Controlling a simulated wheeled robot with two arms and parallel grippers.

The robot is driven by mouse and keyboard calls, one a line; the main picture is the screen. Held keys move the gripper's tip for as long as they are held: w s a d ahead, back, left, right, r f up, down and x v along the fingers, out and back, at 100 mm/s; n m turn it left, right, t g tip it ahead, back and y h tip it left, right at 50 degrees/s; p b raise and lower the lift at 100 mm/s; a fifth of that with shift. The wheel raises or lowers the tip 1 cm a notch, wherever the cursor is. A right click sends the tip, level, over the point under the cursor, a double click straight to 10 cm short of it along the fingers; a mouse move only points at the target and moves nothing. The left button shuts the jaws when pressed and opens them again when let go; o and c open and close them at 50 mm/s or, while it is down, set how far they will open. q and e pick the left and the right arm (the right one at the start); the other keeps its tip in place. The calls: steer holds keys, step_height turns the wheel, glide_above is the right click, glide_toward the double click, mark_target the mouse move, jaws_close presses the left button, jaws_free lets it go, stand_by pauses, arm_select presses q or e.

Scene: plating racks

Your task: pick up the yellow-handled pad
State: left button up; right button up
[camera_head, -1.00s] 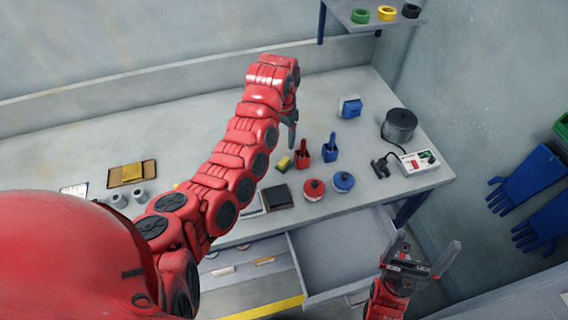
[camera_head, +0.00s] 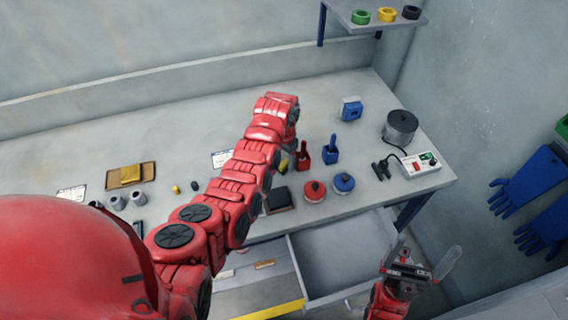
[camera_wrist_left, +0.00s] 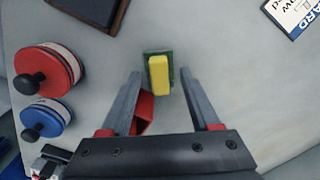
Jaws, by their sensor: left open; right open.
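The yellow-handled pad (camera_wrist_left: 159,73) lies on the bench in the left wrist view, a yellow bar on a dark green base. In the head view the pad (camera_head: 284,164) is mostly hidden behind my left arm. My left gripper (camera_wrist_left: 168,80) is open, its two fingers pointing at the pad from either side, with nothing held; whether the fingertips are down at pad height I cannot tell. In the head view its fingers are hidden by the wrist. My right gripper (camera_head: 427,262) is open and empty beside the open drawer.
A red holder (camera_head: 303,154) stands close to the pad, partly behind a left finger in the wrist view. A blue holder (camera_head: 331,150), red-lidded pot (camera_head: 314,190), blue-lidded pot (camera_head: 344,183) and dark block (camera_head: 278,199) are nearby. An open drawer (camera_head: 340,250) juts out in front.

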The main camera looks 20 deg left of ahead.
arm_select(q)
steer(key=shift+f, duration=0.15)
jaws_close()
stand_by(0.4)
